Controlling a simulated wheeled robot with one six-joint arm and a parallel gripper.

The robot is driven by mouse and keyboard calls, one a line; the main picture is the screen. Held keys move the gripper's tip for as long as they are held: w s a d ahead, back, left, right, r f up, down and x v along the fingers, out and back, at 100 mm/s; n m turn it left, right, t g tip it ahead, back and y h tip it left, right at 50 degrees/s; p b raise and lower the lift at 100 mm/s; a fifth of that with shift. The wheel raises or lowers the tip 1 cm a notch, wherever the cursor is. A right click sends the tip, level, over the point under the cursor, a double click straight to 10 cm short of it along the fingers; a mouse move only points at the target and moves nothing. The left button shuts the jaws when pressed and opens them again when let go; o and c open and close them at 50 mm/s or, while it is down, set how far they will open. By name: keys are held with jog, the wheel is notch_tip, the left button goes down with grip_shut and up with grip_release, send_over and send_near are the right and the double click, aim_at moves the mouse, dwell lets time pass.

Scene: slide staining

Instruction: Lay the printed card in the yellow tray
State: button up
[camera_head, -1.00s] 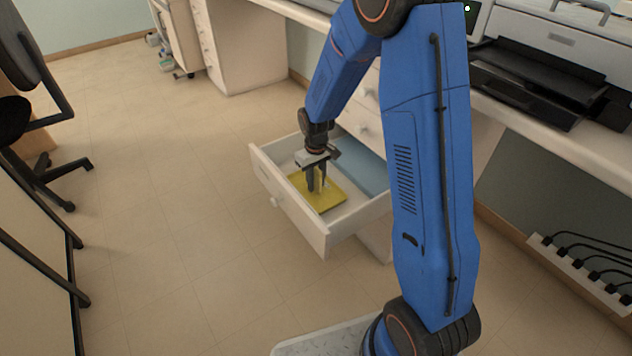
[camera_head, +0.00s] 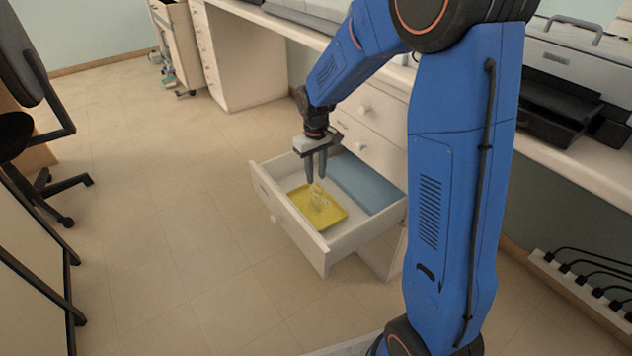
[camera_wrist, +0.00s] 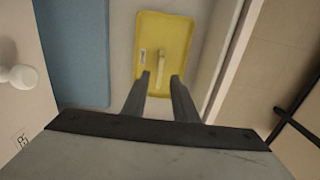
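The yellow tray (camera_head: 335,213) lies flat in the open drawer; it also shows in the wrist view (camera_wrist: 178,28). A pale yellow, narrow piece (camera_wrist: 161,70) stands up from the middle of the tray, and a small white marked patch (camera_wrist: 142,57) lies beside it. I cannot tell whether either is the printed card or part of the tray. My gripper (camera_head: 316,182) is just above the tray, pointing down, open and empty. In the wrist view, its two fingertips (camera_wrist: 161,76) are apart, with the pale piece showing between and beyond them.
The white drawer (camera_head: 296,236) is pulled out, with free white floor around the tray. A blue flat area (camera_head: 368,186) fills its cabinet side. A small printed mark (camera_wrist: 20,141) is on the white cabinet front near a knob (camera_wrist: 20,77).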

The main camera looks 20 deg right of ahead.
jog(key=shift+s+r, duration=0.15)
jog(key=shift+r, duration=0.3)
jog(key=s+d+r+m+t, duration=0.1)
jog(key=s+d+r, duration=0.1)
jog(key=s+r, duration=0.55)
jog(key=s+d+r+m+t, duration=0.1)
jog(key=s+r, duration=0.2)
jog(key=s, duration=0.5)
jog(key=s+d+r+t, duration=0.1)
jog(key=s+d+r, duration=0.1)
jog(key=s, duration=0.7)
jog(key=s+d+r+m+t, duration=0.1)
jog(key=s+r, duration=0.2)
jog(key=s, duration=0.5)
jog(key=shift+s+d+r+m+t, duration=0.3)
jog(key=shift+r+t, duration=0.1)
